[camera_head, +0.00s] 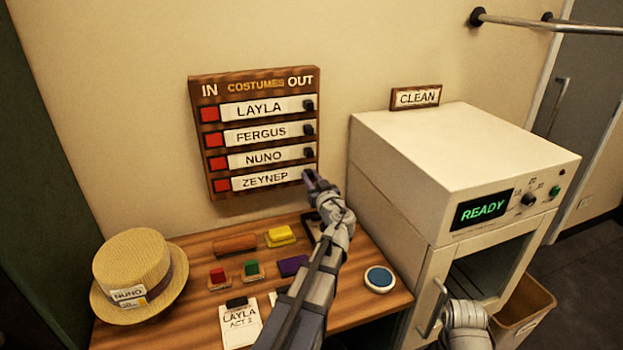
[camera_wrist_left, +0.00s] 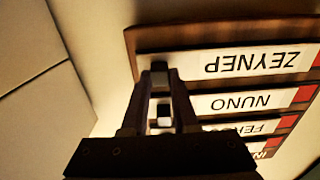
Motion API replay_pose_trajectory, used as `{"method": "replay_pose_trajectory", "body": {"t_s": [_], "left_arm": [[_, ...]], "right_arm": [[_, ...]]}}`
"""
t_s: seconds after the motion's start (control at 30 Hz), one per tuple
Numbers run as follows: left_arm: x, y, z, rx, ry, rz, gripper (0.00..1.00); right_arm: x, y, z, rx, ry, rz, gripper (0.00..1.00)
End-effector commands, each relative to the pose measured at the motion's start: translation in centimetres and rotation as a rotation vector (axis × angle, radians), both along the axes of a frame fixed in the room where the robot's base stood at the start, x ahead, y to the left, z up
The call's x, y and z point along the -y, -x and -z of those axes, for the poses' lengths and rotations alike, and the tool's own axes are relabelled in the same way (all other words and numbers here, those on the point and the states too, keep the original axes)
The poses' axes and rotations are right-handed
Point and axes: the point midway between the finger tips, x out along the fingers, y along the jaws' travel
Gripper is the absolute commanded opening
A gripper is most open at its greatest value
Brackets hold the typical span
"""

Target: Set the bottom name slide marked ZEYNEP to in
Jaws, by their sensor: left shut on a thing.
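The wooden costume board (camera_head: 196,130) hangs on the wall, with IN at top left and OUT at top right. Its bottom name slide, ZEYNEP (camera_head: 265,179), sits toward the OUT side, with a red patch (camera_head: 222,185) showing at its left. My left gripper (camera_head: 314,180) is at the slide's right end, shut on its dark knob, which the gripper mostly hides in the head view. In the left wrist view the board is upside down; the ZEYNEP slide (camera_wrist_left: 262,60) is beside the fingers (camera_wrist_left: 160,90). The right gripper is not in view; only part of my right arm shows.
The slides LAYLA (camera_head: 260,108), FERGUS (camera_head: 262,134) and NUNO (camera_head: 263,158) also sit toward OUT. A white machine (camera_head: 440,150) reading READY stands close right of my left arm. A straw hat (camera_head: 135,260) and small coloured items lie on the wooden table (camera_head: 180,325).

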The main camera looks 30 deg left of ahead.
Motion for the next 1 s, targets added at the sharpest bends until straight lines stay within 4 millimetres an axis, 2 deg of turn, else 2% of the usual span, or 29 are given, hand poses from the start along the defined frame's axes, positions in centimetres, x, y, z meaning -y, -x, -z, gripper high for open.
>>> {"method": "replay_pose_trajectory", "body": {"t_s": [0.77,0.87,1.0], "left_arm": [[-0.1,0.1,0.0,0.0,0.0,0.0,0.0],[-0.7,0.9,0.0,0.0,0.0,-0.002,0.0],[-2.3,3.0,0.0,0.0,0.0,-0.005,0.0]], "right_arm": [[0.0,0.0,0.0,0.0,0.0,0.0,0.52],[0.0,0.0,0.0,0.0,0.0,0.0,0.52],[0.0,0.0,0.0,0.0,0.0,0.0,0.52]]}}
